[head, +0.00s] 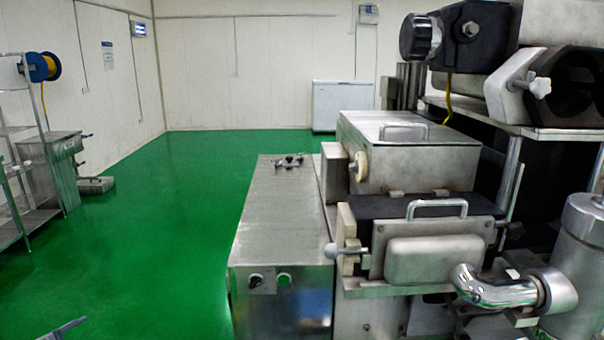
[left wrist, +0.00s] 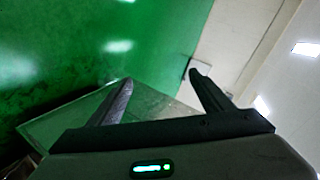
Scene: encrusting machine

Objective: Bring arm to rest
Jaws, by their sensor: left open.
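My left gripper (left wrist: 161,79) shows in the left wrist view with its two dark fingers spread apart. Nothing is between the fingers. Green floor, a pale wall and a greyish flat surface lie behind them. In the head view only a small grey tip, likely part of my left gripper (head: 66,328), shows at the bottom left edge, over the green floor and well left of the encrusting machine (head: 408,170). My right gripper is in neither view.
The steel machine fills the right side, with a low steel cabinet (head: 272,215) at its left. A metal shelf rack (head: 40,218) and a steel bin (head: 62,165) stand at the far left. A white chest (head: 342,105) is at the back. Green floor between is clear.

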